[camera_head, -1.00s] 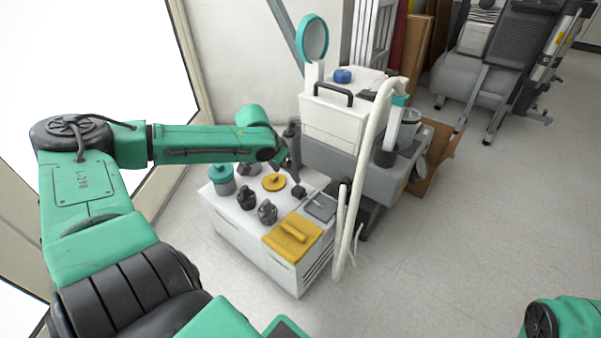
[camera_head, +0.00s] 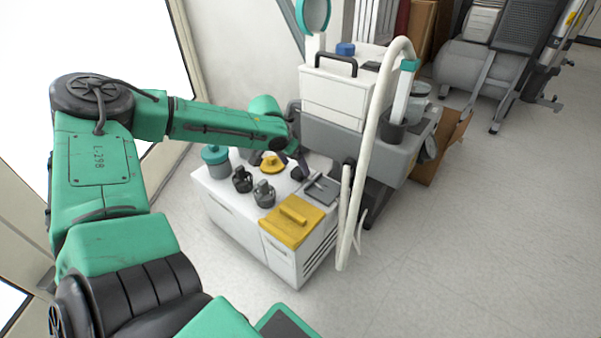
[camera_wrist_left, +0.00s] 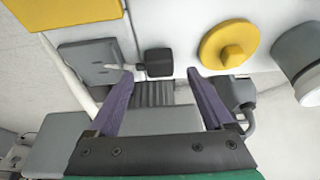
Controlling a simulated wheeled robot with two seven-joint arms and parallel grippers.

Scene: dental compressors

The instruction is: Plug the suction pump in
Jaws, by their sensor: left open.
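A dark blocky piece (camera_wrist_left: 158,62), which looks like a plug, lies on the white cabinet top beside a grey plate (camera_wrist_left: 95,60). A pale rod or cable runs between the two. The dark piece also shows in the head view (camera_head: 297,174). My left gripper (camera_wrist_left: 160,76) is open, with its purple fingertips spread on either side of the dark piece, just short of it in the left wrist view. In the head view my left gripper (camera_head: 292,160) is over the cabinet's back part. I cannot tell which unit is the suction pump. My right gripper is not in view.
The white cabinet (camera_head: 240,225) carries a yellow disc (camera_head: 272,164), a yellow tray (camera_head: 290,227), dark jars (camera_head: 264,194) and a teal-lidded pot (camera_head: 215,160). A grey and white unit (camera_head: 335,100) with a pale hose (camera_head: 362,170) stands behind right.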

